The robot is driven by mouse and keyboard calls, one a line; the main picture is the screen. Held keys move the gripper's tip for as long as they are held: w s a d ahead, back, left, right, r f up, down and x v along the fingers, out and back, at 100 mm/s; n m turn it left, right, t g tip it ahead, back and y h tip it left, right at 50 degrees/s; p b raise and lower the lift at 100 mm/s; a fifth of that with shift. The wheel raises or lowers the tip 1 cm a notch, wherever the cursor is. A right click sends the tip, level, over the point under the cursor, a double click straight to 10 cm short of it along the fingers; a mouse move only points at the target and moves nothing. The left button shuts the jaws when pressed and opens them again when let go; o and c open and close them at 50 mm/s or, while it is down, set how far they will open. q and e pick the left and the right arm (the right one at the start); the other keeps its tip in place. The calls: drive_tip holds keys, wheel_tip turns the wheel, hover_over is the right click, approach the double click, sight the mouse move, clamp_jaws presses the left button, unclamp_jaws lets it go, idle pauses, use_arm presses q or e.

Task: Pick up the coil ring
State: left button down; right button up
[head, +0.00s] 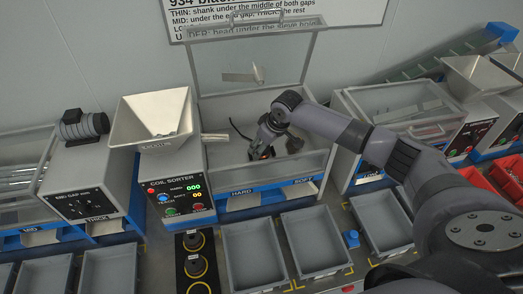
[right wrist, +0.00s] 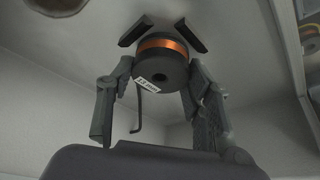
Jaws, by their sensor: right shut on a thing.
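The coil ring (right wrist: 161,70) is a dark round body with a copper-coloured band and a small white label. In the right wrist view it sits between the fingers of my right gripper (right wrist: 162,38), which is shut on it. In the head view my right gripper (head: 262,152) reaches into the open-topped grey bin behind the HARD and SOFT labels; the coil there is mostly hidden, with only a hint of orange. A thin dark wire or hook hangs beside the coil in the wrist view. My left gripper is not in view.
The coil sorter (head: 179,188) with its pale hopper (head: 152,118) stands left of the bin. A clear raised panel (head: 250,62) is behind it. Empty grey trays (head: 254,255) line the front. Red bins (head: 508,175) are at the far right.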

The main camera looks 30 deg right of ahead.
drive_tip(key=c, duration=0.7)
drive_tip(key=shift+c, duration=0.2)
drive_tip(key=shift+s+r+b, duration=0.1)
drive_tip(key=shift+r+b, duration=0.15)
drive_tip(key=shift+b, duration=0.25)
wheel_tip(320, 180, up, 11)
drive_tip(key=b, duration=0.2)
drive_tip(key=s+a+b, duration=0.2)
drive_tip(key=s, duration=0.7)
drive_tip(key=s+a+b, duration=0.2)
drive_tip(key=s+a, duration=0.1)
drive_tip(key=s, duration=0.7)
drive_tip(key=shift+b, duration=0.3)
